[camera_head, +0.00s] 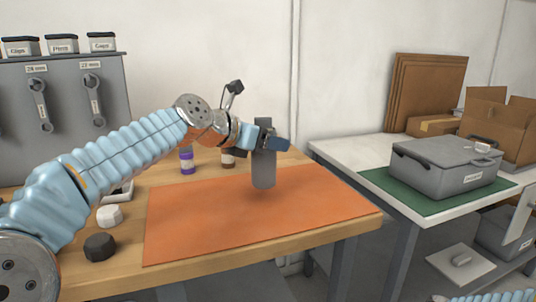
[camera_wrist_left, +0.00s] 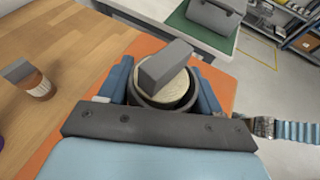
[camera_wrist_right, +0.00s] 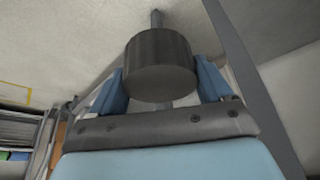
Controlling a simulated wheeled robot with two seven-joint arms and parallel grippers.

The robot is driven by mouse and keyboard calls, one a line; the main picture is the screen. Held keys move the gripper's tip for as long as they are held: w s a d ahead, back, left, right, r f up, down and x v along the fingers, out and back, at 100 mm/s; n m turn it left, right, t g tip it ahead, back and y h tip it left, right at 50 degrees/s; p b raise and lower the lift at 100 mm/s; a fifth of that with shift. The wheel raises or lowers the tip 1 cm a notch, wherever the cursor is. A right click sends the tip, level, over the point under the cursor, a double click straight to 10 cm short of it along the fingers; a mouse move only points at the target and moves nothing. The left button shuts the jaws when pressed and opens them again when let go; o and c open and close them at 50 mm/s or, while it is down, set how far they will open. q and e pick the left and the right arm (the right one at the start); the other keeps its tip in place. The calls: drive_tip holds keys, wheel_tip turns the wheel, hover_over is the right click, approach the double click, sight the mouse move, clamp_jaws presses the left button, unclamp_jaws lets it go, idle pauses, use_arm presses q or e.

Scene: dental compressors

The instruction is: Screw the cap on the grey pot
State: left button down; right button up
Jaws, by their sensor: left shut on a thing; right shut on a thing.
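My left gripper (camera_head: 268,143) is shut on a grey pot (camera_head: 264,174) over the orange mat; I cannot tell whether its base touches the mat. In the left wrist view, the pot's dark round rim (camera_wrist_left: 188,103) sits between the blue fingers (camera_wrist_left: 162,92). A pale disc shows inside it, with a grey block (camera_wrist_left: 166,65) in front. My right gripper (camera_wrist_right: 162,88) is shut on a dark grey cylinder (camera_wrist_right: 160,65) with a thin stem behind it; whether this is the cap is unclear. The right gripper is outside the head view.
A black lid-like piece (camera_head: 100,247) and a white one (camera_head: 110,215) lie left of the orange mat (camera_head: 180,235). A purple bottle (camera_head: 187,160) and a brown bottle (camera_head: 228,158) stand behind. A grey case (camera_head: 445,168) sits on the right table. The mat's front is clear.

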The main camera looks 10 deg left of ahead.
sight(268, 154)
use_arm(q)
drive_tip(key=shift+f+b, duration=0.4)
drive_tip(key=shift+f, duration=1.1)
drive_tip(key=shift+c, duration=1)
unclamp_jaws()
drive_tip(key=shift+f, duration=0.15)
drive_tip(key=shift+r, duration=0.2)
drive_tip(key=v, duration=1.2)
